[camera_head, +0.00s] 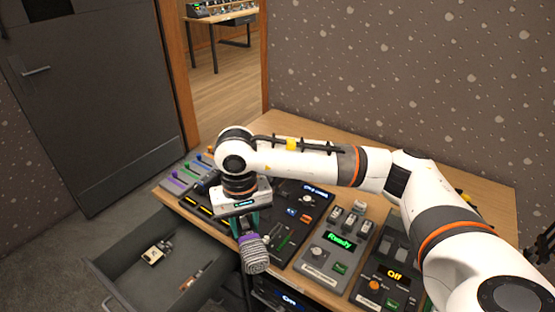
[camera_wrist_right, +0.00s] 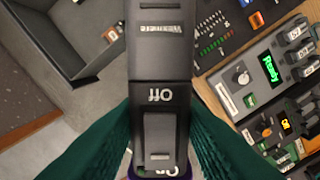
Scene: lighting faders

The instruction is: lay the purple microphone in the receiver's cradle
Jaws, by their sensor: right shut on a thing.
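The purple microphone (camera_head: 255,254) has a grey mesh head and a purple band. My right gripper (camera_head: 244,222) is shut on its dark body and holds it in front of the desk's edge, mesh head toward the camera. In the right wrist view the microphone's black body (camera_wrist_right: 160,65), with an "Off" label, runs between the green fingers (camera_wrist_right: 155,135). I cannot tell for sure which device is the receiver. A dark unit with a blue display (camera_head: 290,301) shows partly below the desktop; no cradle is clearly visible. My left gripper is not in view.
The desk (camera_head: 381,152) bears a fader console (camera_head: 317,197), a grey box reading "Ready" (camera_head: 321,262) and another reading "Off" (camera_head: 386,279). An open drawer (camera_head: 125,259) with small items juts out at the left. Bare desktop shows along the back wall.

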